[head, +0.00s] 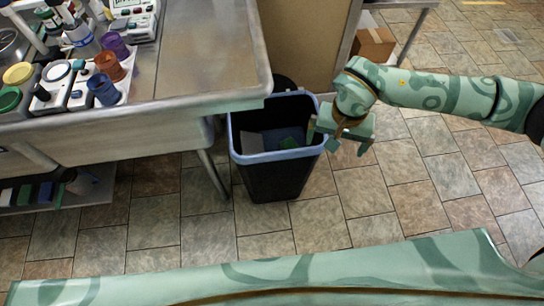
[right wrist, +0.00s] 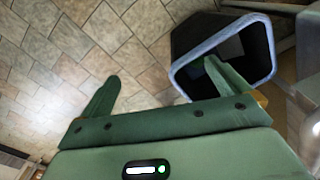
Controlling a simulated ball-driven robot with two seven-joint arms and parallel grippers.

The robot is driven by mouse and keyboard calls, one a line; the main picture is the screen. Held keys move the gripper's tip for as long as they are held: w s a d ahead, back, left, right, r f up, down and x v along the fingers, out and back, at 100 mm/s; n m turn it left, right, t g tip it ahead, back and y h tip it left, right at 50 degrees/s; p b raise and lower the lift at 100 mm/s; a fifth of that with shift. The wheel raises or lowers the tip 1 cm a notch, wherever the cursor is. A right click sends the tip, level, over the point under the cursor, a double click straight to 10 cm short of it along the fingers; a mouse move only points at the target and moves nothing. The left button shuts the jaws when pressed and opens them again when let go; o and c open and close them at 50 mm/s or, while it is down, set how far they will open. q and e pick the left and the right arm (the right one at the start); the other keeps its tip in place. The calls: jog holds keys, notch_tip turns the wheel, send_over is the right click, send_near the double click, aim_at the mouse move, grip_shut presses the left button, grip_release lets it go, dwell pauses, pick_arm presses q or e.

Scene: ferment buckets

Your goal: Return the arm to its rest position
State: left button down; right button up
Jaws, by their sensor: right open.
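My right arm comes in from the right in the head view. My right gripper (head: 338,148) is beside the right rim of a dark bin and is open, with nothing seen between its fingers. In the right wrist view my right gripper (right wrist: 158,82) shows both fingers spread apart over the tiled floor. One finger overlaps the bin's opening in that view; I cannot tell whether it touches the rim. My left gripper is not in view.
The dark bin (head: 275,180) has a light blue rim and holds a few flat pieces. A metal table (head: 200,70) with several cups and devices stands at left. A cardboard box (head: 374,46) sits at the back. Tiled floor is clear at right.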

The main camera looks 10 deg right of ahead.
jog(key=shift+s+d+r+n+p, duration=0.15)
jog(key=shift+s+r+n+p, duration=0.15)
jog(key=shift+s, duration=0.35)
jog(key=shift+s+d+r+n+p, duration=0.1)
jog(key=shift+s+r+n+p, duration=0.1)
jog(key=shift+s+r, duration=0.3)
jog(key=shift+s+f, duration=0.1)
jog(key=shift+f, duration=0.05)
